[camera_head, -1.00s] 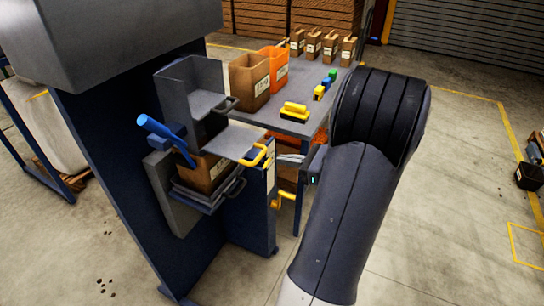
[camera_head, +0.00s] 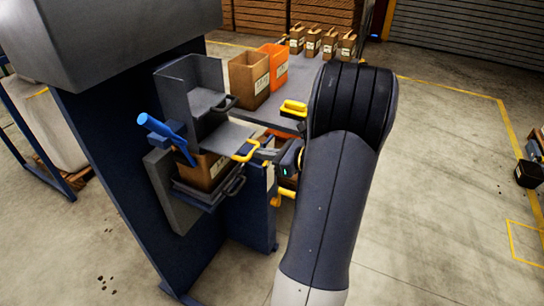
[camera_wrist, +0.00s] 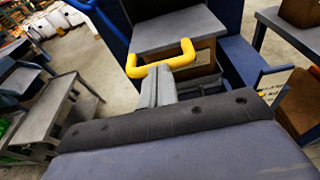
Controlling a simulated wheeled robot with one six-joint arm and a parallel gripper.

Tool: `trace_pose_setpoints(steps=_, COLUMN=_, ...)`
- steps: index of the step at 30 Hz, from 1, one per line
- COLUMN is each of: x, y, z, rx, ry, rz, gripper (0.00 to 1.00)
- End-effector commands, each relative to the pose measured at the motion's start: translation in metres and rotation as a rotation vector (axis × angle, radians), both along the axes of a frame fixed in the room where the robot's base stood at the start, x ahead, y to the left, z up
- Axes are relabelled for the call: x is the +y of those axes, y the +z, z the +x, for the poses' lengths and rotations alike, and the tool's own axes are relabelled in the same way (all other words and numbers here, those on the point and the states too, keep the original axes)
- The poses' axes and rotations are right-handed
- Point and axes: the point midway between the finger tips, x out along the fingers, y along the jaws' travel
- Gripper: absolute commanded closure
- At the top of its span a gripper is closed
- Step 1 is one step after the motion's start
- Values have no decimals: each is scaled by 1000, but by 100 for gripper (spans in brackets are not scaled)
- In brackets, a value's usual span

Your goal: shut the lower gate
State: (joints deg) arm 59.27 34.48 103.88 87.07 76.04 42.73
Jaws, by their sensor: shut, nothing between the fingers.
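The lower gate is a flat grey plate (camera_head: 226,137) with a yellow handle (camera_head: 245,151), sticking partly out of the dark blue machine above a cardboard box. In the wrist view the plate (camera_wrist: 178,32) lies beyond its yellow handle (camera_wrist: 185,58). My gripper (camera_head: 262,153) is shut and empty, at the outer side of the handle. In the wrist view my fingertips (camera_wrist: 154,72) are up against the handle's bar, left of its middle; firm contact is hard to tell.
Above the lower gate is an upper grey tray (camera_head: 203,101) with a dark handle. A blue lever (camera_head: 160,128) stands left. A cardboard box (camera_head: 203,172) sits below on a shelf. A table (camera_head: 285,95) with boxes stands behind my arm.

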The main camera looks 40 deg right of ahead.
Motion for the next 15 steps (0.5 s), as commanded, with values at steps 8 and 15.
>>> trace_pose_setpoints(steps=8, x=26, y=-1, z=60, rx=-2, ry=6, rz=-1, gripper=100)
trace_pose_setpoints(steps=15, x=38, y=-1, z=89, rx=0, ry=3, rz=1, gripper=100)
